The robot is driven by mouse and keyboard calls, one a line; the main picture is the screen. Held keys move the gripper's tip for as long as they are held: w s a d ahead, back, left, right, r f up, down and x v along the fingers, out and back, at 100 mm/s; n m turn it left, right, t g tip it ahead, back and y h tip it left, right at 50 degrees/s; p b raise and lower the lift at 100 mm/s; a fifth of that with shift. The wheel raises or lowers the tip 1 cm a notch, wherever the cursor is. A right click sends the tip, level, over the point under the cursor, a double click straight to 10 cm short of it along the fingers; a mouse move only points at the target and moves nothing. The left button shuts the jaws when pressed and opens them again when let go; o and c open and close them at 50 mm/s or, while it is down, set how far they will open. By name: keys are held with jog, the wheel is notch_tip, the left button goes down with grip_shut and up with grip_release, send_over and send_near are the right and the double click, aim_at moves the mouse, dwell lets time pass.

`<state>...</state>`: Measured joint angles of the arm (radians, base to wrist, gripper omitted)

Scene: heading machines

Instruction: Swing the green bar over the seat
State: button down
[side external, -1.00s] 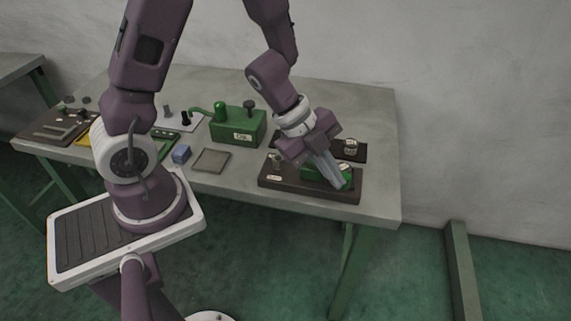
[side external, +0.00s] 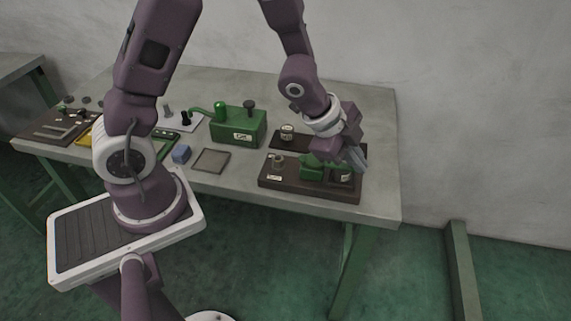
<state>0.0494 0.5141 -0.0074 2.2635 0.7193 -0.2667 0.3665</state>
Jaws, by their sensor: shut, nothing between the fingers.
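The green bar (side external: 313,167) is on the dark brown base (side external: 300,189) near the table's front right edge. It shows left of my gripper's fingers; its far end is partly hidden. A small grey cylinder (side external: 278,161) stands at the base's left end. A metallic round part (side external: 345,174), possibly the seat, shows just below my fingers, right of the bar. My gripper (side external: 358,160) is shut and empty over the right end of the base, angled down to the right. I cannot tell whether it touches the bar.
A dark plate with a small jar (side external: 287,131) lies behind the base. A green box (side external: 238,128) with a lever, a blue block (side external: 181,154) and a flat grey tray (side external: 211,160) stand to the left. The table's right end is clear.

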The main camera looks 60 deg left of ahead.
dwell(0.7)
jog(key=s+d+r, duration=0.4)
jog(key=s+r, duration=0.3)
jog(key=r, duration=0.2)
jog(key=shift+s, duration=0.3)
jog(key=shift+d, duration=0.15)
jog(key=shift+r, duration=0.1)
